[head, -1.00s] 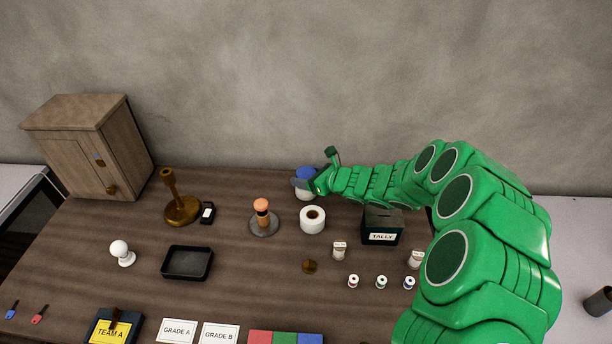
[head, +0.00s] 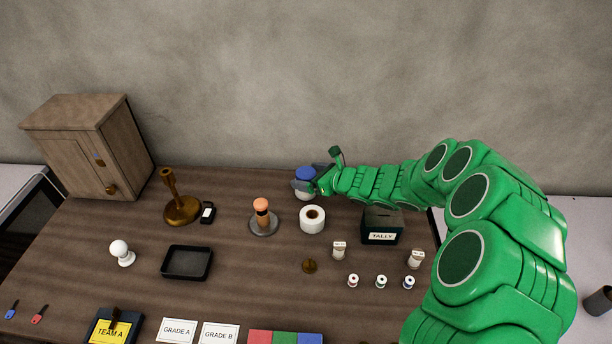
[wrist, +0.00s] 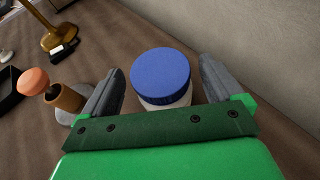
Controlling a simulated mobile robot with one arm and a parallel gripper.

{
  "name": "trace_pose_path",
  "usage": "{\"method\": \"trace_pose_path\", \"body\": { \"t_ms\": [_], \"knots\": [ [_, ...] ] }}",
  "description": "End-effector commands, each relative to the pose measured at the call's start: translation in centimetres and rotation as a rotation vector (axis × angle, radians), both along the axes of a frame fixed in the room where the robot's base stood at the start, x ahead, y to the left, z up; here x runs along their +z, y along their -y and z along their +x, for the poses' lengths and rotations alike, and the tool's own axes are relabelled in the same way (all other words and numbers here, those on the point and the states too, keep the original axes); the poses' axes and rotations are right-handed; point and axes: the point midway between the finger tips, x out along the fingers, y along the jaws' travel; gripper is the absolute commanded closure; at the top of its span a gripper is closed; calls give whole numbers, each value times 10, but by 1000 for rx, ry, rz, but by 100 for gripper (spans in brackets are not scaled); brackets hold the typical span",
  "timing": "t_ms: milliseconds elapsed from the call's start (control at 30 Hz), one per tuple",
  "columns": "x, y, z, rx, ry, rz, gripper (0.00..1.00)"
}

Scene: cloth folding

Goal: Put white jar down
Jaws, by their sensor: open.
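The white jar (head: 305,188) with a blue lid stands upright at the back of the table, near the wall, in the head view. It also shows in the wrist view, where its blue lid (wrist: 161,75) faces the camera and a little of its white body shows below. My gripper (head: 318,180) is at the jar's right side, reaching in from the right. In the wrist view my gripper (wrist: 160,85) is open, with one grey finger on each side of the jar and a visible gap on both sides. The jar's base is hidden there.
A white roll (head: 312,220) stands just in front of the jar. A peg with an orange top (head: 263,218) is to the left, and a dark TALLY box (head: 381,226) to the right. A brown stand (head: 180,207) is farther left.

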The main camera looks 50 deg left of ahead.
Motion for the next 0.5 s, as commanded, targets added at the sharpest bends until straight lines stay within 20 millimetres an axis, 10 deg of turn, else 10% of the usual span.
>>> {"method": "trace_pose_path", "body": {
  "t_ms": [500],
  "knots": [
    [31, 71, 14, -3, 3, 3, 6]
  ]
}}
